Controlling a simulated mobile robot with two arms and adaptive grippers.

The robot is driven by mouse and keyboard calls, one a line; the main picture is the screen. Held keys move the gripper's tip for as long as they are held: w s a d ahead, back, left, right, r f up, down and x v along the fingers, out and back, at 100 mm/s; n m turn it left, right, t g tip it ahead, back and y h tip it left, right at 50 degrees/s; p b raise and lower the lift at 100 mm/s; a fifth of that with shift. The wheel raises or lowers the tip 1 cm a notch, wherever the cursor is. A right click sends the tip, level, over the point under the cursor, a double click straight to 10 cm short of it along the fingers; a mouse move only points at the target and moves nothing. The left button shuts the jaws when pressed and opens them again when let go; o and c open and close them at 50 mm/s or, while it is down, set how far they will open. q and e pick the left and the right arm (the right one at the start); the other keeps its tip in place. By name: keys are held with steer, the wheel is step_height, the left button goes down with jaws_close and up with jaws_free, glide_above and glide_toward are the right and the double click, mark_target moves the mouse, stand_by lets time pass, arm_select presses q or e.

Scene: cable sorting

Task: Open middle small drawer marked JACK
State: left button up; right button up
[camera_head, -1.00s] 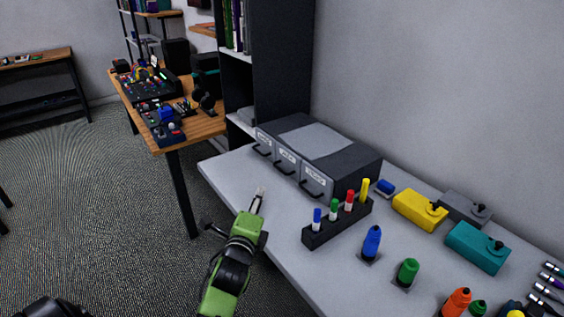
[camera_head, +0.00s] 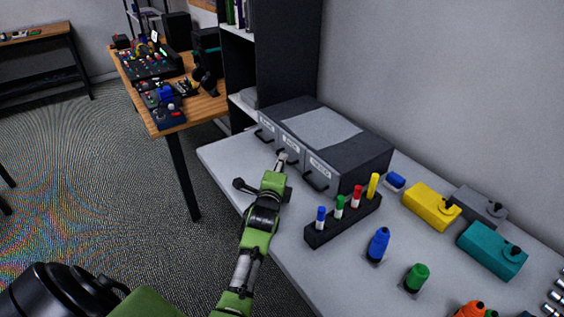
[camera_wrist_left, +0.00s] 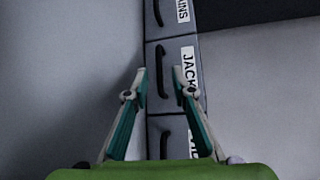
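The grey drawer unit (camera_head: 350,155) stands on the table with its small drawers closed. The middle drawer marked JACK (camera_head: 292,145) shows its front between two other drawers; in the left wrist view its label (camera_wrist_left: 189,68) and dark bar handle (camera_wrist_left: 161,70) are clear. My left gripper (camera_head: 282,158) is in front of the JACK drawer. In the left wrist view the left gripper (camera_wrist_left: 164,75) is open, with one fingertip on each side of the handle in the picture; contact cannot be told. My right gripper is out of view.
A black marker holder (camera_head: 342,222) stands right of my left gripper. Blue (camera_head: 378,245) and green (camera_head: 417,278) bottle-like items and yellow (camera_head: 431,206) and teal (camera_head: 492,250) boxes lie farther right. The table strip left of the drawers is clear.

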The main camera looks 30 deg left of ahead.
arm_select(q)
steer(key=shift+w+a, duration=0.25)
steer(key=shift+w, duration=0.3)
steer(key=shift+w+a+f, duration=0.15)
steer(key=shift+w, duration=0.3)
jaws_close()
steer(key=shift+s+a, duration=0.1)
steer(key=shift+a, duration=0.05)
steer(key=s+a+p, duration=0.1)
steer(key=s+p, duration=0.1)
steer(key=s, duration=0.1)
steer(key=s+a+p, duration=0.2)
steer(key=s, duration=0.2)
steer(key=s+a+p, duration=0.1)
steer(key=s+p, duration=0.1)
steer(key=s, duration=0.2)
steer(key=shift+s+a, duration=0.15)
steer(key=shift+a, duration=0.15)
steer(key=shift+s+a+p, duration=0.2)
steer(key=shift+s+p, duration=0.1)
steer(key=shift+s, duration=0.2)
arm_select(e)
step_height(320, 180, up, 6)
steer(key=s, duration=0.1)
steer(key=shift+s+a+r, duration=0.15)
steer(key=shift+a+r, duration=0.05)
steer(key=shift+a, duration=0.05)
